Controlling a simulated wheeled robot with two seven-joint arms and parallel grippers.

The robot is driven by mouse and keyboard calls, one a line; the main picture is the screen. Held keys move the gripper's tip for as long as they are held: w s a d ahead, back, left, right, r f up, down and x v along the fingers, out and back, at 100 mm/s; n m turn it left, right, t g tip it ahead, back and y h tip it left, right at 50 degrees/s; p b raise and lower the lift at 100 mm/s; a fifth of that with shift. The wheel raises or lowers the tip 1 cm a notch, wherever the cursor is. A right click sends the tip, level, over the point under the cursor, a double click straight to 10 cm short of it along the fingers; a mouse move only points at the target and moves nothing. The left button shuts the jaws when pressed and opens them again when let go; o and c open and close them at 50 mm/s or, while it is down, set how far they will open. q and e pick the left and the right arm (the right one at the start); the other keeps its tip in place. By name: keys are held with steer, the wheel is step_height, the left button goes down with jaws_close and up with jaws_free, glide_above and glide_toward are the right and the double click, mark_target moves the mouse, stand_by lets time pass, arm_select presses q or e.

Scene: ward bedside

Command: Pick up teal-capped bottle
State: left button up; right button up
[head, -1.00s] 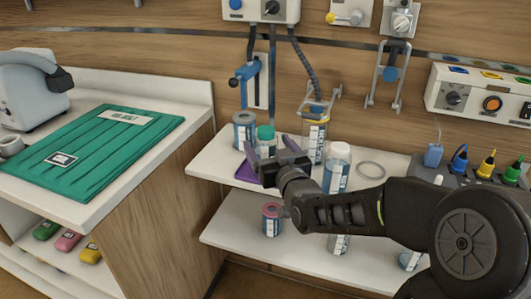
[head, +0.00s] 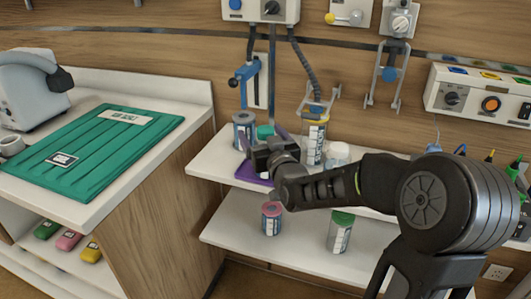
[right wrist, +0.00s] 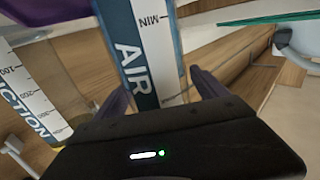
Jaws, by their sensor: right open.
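The teal-capped bottle (head: 265,132) stands on the upper shelf (head: 212,160), with its lower part hidden behind my right gripper. In the right wrist view a bottle with a blue and white label reading AIR (right wrist: 140,60) stands between the purple fingers. My right gripper (head: 261,143) is open, with a finger on each side of that bottle. Contact is not clear. My left gripper is not in view.
A grey-lidded container (head: 244,128) is close on the left. A yellow-banded jar (head: 313,142) and a white-capped bottle (head: 338,153) are on the right. A purple tray (head: 245,175) lies beneath the gripper. Pink-capped (head: 271,220) and green-capped (head: 341,232) bottles stand on the lower shelf.

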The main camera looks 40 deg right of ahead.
stand_by(0.4)
steer(key=c, duration=1.8)
steer(key=shift+r, duration=0.15)
step_height(320, 180, up, 10)
steer(key=shift+f+p, duration=0.1)
steer(key=shift+p, duration=0.35)
